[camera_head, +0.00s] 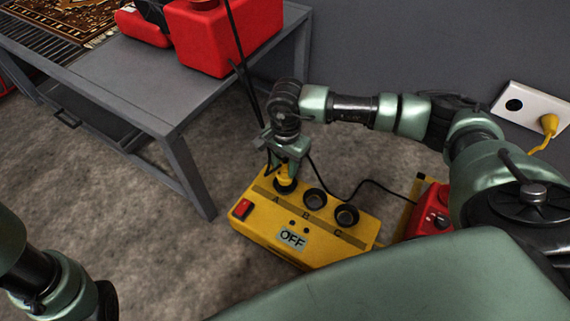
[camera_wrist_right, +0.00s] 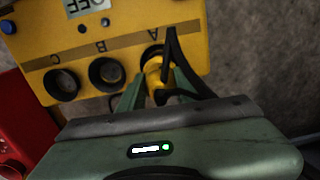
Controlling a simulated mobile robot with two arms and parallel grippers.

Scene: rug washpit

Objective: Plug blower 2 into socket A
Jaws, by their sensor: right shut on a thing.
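The yellow power box (camera_head: 310,255) stands on the floor with sockets A, B and C in a row and a display reading OFF. My right gripper (camera_head: 288,165) is above socket A (camera_head: 285,187), shut on a yellow plug (camera_head: 284,175). In the right wrist view the plug (camera_wrist_right: 153,76) is between the fingers at the mouth of socket A (camera_wrist_right: 152,56); how deep it sits I cannot tell. Sockets B (camera_head: 315,199) and C (camera_head: 347,214) are empty. A black cable runs right toward a red machine (camera_head: 428,212); its number is not visible. My left gripper is out of view.
A grey table (camera_head: 120,80) with red machines (camera_head: 225,40) and a patterned rug (camera_head: 60,20) stands at upper left. A red switch (camera_head: 242,208) is on the box. A white wall outlet (camera_head: 525,105) holds another yellow plug (camera_head: 549,124). Floor left of the box is clear.

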